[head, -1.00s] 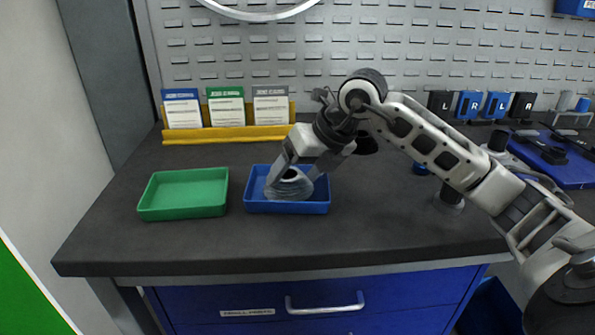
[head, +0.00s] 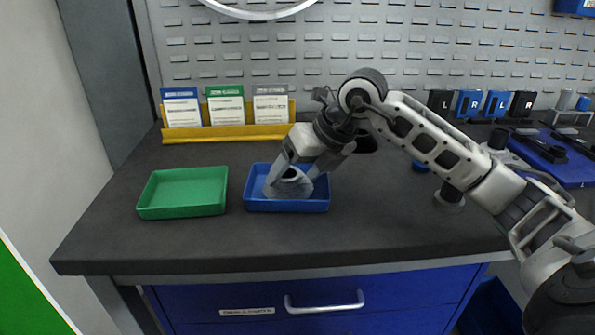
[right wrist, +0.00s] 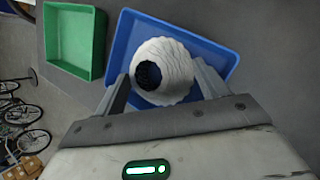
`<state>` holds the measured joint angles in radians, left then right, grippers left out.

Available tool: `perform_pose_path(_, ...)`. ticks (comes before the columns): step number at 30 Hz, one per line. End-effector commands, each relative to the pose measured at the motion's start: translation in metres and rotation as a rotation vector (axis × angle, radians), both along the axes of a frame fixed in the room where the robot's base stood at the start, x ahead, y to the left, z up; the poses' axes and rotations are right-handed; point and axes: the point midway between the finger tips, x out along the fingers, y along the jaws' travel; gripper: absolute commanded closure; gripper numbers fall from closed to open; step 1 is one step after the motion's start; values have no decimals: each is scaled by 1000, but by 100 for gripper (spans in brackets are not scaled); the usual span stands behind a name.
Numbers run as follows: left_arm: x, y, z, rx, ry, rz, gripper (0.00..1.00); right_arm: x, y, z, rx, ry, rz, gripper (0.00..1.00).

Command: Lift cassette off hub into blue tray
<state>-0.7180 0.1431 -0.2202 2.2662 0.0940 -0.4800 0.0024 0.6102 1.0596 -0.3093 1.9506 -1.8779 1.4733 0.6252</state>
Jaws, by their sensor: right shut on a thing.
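The cassette (head: 289,187) is a grey, ridged cone of stacked rings with a dark central hole. It is inside the blue tray (head: 310,205), low over its floor; I cannot tell whether it touches the floor. My right gripper (head: 292,178) reaches down into the tray and is shut on the cassette, a finger on each side. The right wrist view shows the cassette (right wrist: 163,70) between the fingers, with the blue tray (right wrist: 215,52) around it. The hub is not clearly visible. My left gripper is not in view.
A green tray (head: 183,208) stands left of the blue tray. Behind them a yellow rack (head: 225,134) holds several cards. At the right are a blue mat (head: 560,165) with dark parts and a dark post (head: 450,195). The front of the bench is clear.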

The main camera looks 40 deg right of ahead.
Motion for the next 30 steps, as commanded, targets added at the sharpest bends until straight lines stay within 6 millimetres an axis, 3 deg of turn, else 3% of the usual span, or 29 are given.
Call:
perform_pose_path(6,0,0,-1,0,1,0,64,0,0,-1,0,2,1,74)
perform_pose_path(7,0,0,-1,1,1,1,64,0,0,-1,0,2,1,22)
perform_pose_path(9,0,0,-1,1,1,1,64,0,0,-1,0,3,0,2)
perform_pose_path(24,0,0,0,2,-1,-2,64,-2,0,-6,-2,19,-1,2)
perform_pose_path(28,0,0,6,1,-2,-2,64,-3,2,-1,0,22,1,2)
perform_pose_path(30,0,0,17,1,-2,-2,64,-2,1,12,-1,18,-1,2)
